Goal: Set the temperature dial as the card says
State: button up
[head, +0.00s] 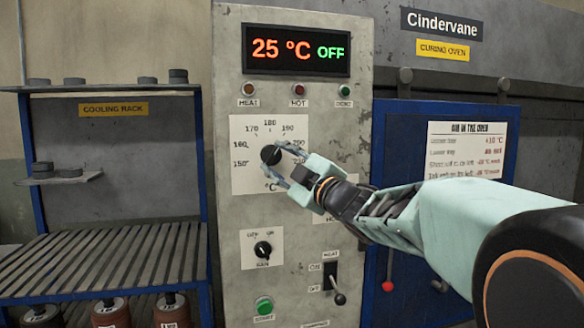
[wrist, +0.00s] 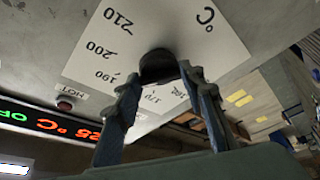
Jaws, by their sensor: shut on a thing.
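The temperature dial is a black knob (head: 270,154) on a white scale plate (head: 244,178) on the grey control panel. Readable marks include 150, 160, 170, 180 and 190 °C. My gripper (head: 278,160) is shut on the knob. In the wrist view the gripper's fingers (wrist: 165,92) close on either side of the knob (wrist: 158,66), with 190, 200 and 210 showing. The knob's pointer is hidden. The display (head: 296,50) reads 25 °C and OFF. A white card (head: 467,150) headed "AIR IN THE OVEN" hangs on the blue door; its lines are mostly too small to read.
A fan knob (head: 262,248), a green start button (head: 264,305) and a heat lever (head: 338,298) sit below the dial. A cooling rack (head: 100,258) with discs stands at the left. My arm crosses in front of the oven door on the right.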

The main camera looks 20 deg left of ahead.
dwell(0.3)
jog(key=o, duration=1.2)
jog(key=shift+c, duration=0.2)
jog(key=v, duration=1.2)
jog(key=shift+f, duration=0.15)
